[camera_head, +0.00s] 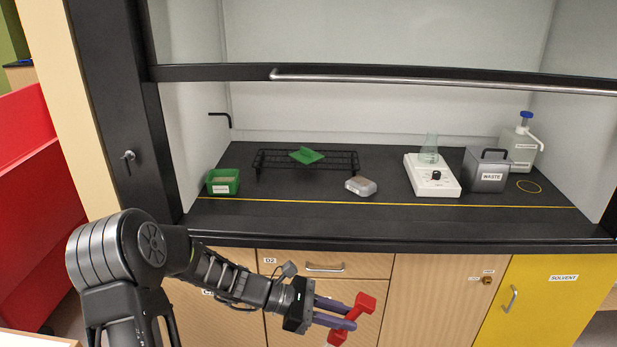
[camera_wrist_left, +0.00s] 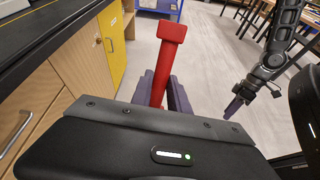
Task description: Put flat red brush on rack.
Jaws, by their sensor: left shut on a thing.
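The flat red brush (camera_head: 364,305) is held between the purple fingers of my left gripper (camera_head: 345,314), which is shut on it in front of the hood cabinets, below the worktop edge. In the left wrist view the brush (camera_wrist_left: 166,65) sticks up between the fingers, with a wide flat end at the top. The black wire rack (camera_head: 265,163) stands on the worktop inside the hood, with a green flat item (camera_head: 306,155) lying on it. My right gripper (camera_wrist_left: 236,102) shows in the left wrist view, empty-looking; its jaw opening is unclear.
On the worktop (camera_head: 400,222) are a green bin (camera_head: 223,181), a grey rounded object (camera_head: 361,186), a white plate device (camera_head: 432,179) with a flask (camera_head: 429,150), a waste box (camera_head: 487,171) and a bottle (camera_head: 522,141). The raised sash (camera_head: 420,80) spans above. The front strip is clear.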

